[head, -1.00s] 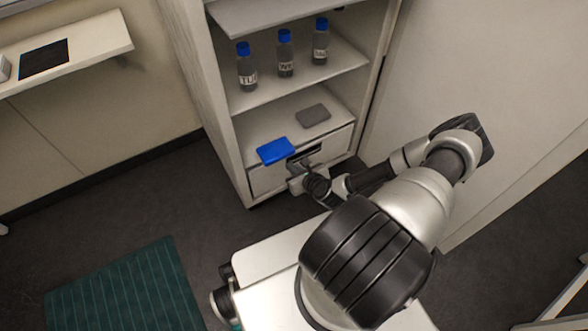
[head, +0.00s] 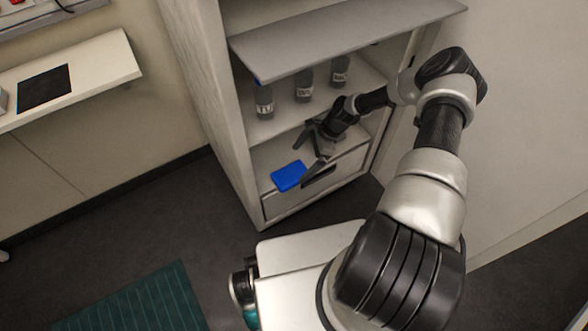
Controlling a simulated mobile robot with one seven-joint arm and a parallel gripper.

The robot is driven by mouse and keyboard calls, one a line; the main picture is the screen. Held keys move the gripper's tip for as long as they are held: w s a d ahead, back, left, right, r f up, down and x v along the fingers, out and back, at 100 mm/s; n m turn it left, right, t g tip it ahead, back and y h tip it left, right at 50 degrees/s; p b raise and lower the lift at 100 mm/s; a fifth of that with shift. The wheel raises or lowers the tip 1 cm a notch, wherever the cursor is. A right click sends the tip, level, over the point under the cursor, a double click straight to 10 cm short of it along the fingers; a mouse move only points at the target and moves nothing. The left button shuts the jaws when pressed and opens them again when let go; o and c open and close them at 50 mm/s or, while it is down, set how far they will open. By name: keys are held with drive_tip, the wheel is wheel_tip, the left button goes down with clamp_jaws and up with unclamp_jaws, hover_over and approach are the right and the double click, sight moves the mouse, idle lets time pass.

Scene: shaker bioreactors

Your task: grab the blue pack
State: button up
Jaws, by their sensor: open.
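The blue pack (head: 289,176) lies flat on the lower shelf of the white cabinet, near its front edge at the left. My gripper (head: 303,167) is open and empty, just to the right of the blue pack, with its fingers spread and pointing down and left. One finger is close to the pack's right side; I cannot tell whether it touches. The pack is not held.
Several bottles, the leftmost (head: 264,102) nearest the cabinet wall, stand on the shelf above. A top shelf (head: 340,42) overhangs them. A drawer front (head: 285,204) is below the pack. The cabinet's left wall (head: 205,100) is close. A green mat (head: 140,305) lies on the floor.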

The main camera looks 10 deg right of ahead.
sight(291, 174)
drive_tip(key=x, duration=0.2)
drive_tip(key=b+x, duration=0.1)
drive_tip(key=x, duration=0.1)
drive_tip(key=b+x, duration=0.1)
drive_tip(key=x, duration=0.1)
drive_tip(key=shift+s+a+f, duration=0.15)
drive_tip(key=shift+s+f, duration=0.2)
drive_tip(key=shift+f, duration=0.05)
drive_tip(key=c, duration=1.6)
